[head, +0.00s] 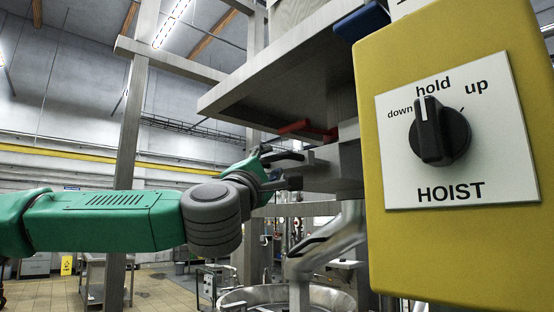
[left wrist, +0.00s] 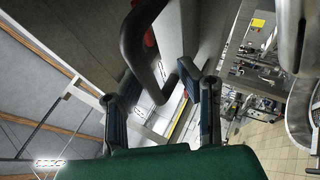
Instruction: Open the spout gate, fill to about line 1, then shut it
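The spout's grey metal block (head: 338,165) hangs under a wide steel hopper plate at the middle of the head view. A dark bar handle (left wrist: 140,60) shows in the left wrist view, its bend between my left fingers; I take it for the gate handle. My left gripper (head: 286,171) is at the left side of the block, fingers apart. In the left wrist view the left gripper (left wrist: 160,92) is open, with gaps beside the bar. A round steel vessel (head: 290,292) stands below the spout. No fill line or flow is visible. My right gripper is out of view.
A yellow hoist box (head: 455,250) fills the right side close by. Its black knob (head: 440,132) points up, near "hold". A red lever (head: 305,129) sits under the hopper plate. Steel posts (head: 132,130) stand left, behind my arm.

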